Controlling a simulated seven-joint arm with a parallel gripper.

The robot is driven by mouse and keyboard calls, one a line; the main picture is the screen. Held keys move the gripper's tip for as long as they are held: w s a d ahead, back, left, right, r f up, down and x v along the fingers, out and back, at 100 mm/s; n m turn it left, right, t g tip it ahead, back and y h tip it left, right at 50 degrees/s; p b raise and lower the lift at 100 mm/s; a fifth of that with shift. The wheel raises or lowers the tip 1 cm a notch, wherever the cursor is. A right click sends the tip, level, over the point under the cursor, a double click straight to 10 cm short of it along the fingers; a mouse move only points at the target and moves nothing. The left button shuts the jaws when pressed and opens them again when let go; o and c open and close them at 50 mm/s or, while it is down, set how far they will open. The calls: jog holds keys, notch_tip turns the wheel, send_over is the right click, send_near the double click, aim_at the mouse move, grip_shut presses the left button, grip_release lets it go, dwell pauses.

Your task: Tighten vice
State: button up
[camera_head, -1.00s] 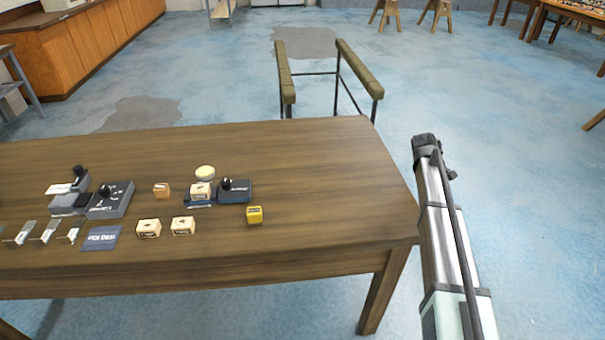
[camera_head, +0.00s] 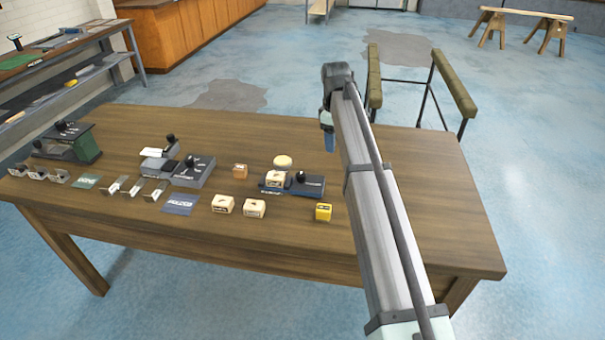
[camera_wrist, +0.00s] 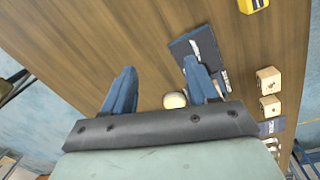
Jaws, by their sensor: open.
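A low dark device with a black knob, which looks like the vice (camera_head: 305,186), sits on the wooden table right of centre. A pale wooden block (camera_head: 275,179) is on its left part; I cannot tell whether it is clamped. In the wrist view the dark device (camera_wrist: 188,46) lies beyond the right finger, which partly covers it. My gripper (camera_wrist: 158,68) is open and empty, its blue fingers spread above the table. In the head view my gripper (camera_head: 328,132) is above the table's back part, right of the device.
A round pale piece (camera_head: 283,161) lies behind the device. A grey device (camera_head: 193,171) and a green device (camera_head: 68,143) stand left. The table's right end (camera_head: 440,225) is clear.

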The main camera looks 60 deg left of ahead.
jog(key=r+n+g, duration=0.1)
jog(key=r, duration=0.1)
send_over(302, 175)
jog(key=w, duration=0.1)
jog(key=s, duration=0.1)
notch_tip(302, 175, down, 14)
jog(key=shift+a+f, duration=0.1)
jog(key=c, duration=1.1)
